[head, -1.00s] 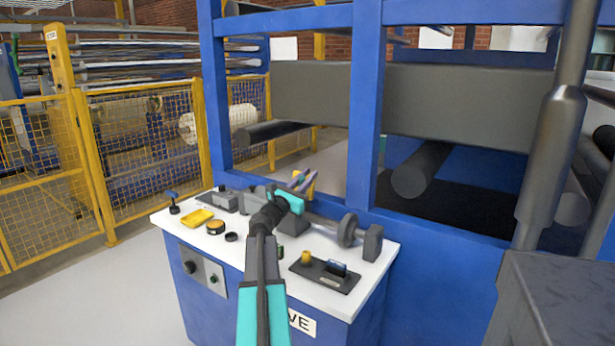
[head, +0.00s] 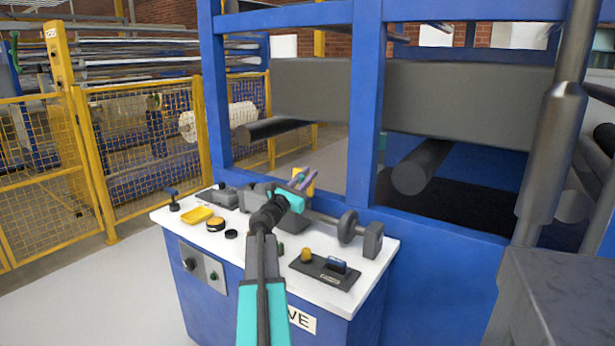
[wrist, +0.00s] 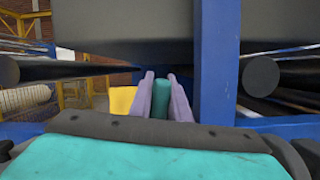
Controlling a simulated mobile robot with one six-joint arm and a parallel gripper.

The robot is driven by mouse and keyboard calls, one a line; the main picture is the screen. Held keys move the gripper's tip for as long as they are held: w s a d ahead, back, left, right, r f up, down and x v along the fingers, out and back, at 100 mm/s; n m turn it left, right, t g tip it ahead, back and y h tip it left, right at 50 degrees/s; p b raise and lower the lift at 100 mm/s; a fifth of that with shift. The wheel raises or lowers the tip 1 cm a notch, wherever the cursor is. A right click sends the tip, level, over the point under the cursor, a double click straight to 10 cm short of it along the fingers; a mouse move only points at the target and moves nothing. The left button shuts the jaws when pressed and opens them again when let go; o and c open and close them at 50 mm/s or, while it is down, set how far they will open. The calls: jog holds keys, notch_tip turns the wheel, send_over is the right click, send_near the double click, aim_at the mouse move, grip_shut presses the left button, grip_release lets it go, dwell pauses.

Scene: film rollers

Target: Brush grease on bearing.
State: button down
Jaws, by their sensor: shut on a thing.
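My gripper (head: 302,178) reaches over the bench top; its two purple fingers show in the wrist view (wrist: 160,95), shut on a dark green piece (wrist: 160,105), seemingly the brush handle. The brush's bristles cannot be made out. A roller shaft with a grey disc (head: 347,228) lies along the back of the bench, resting in an end block (head: 373,240). The gripper is above and behind this shaft, apart from the disc. My arm hides part of the shaft, and I cannot tell which part is the bearing. A round tin with yellow-orange contents (head: 215,223) stands at the left.
A yellow tray (head: 198,215) and a small black disc (head: 231,234) lie on the white bench top (head: 185,232). A dark plate with a yellow knob and blue part (head: 325,272) is at the right. A yellow piece (wrist: 121,101) shows beside the fingers. A blue frame post (head: 366,110) rises behind.

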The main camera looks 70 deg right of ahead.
jog(key=shift+f+b, duration=0.45)
jog(key=shift+f, duration=0.25)
dwell(0.4)
jog(key=shift+w, duration=0.15)
jog(key=shift+w+d+r, duration=0.1)
jog(key=shift+w+d, duration=0.15)
jog(key=shift+w, duration=0.5)
jog(key=shift+w+d, duration=0.2)
jog(key=shift+w, duration=0.55)
jog(key=shift+w, duration=0.15)
jog(key=shift+w+d, duration=0.25)
jog(key=shift+w, duration=0.5)
jog(key=shift+w+d, duration=0.2)
jog(key=shift+w, duration=0.55)
jog(key=shift+s, duration=0.15)
jog(key=shift+s+a, duration=0.25)
jog(key=shift+s, duration=0.5)
jog(key=shift+s+a, duration=0.2)
jog(key=shift+s, duration=0.55)
jog(key=shift+s, duration=0.15)
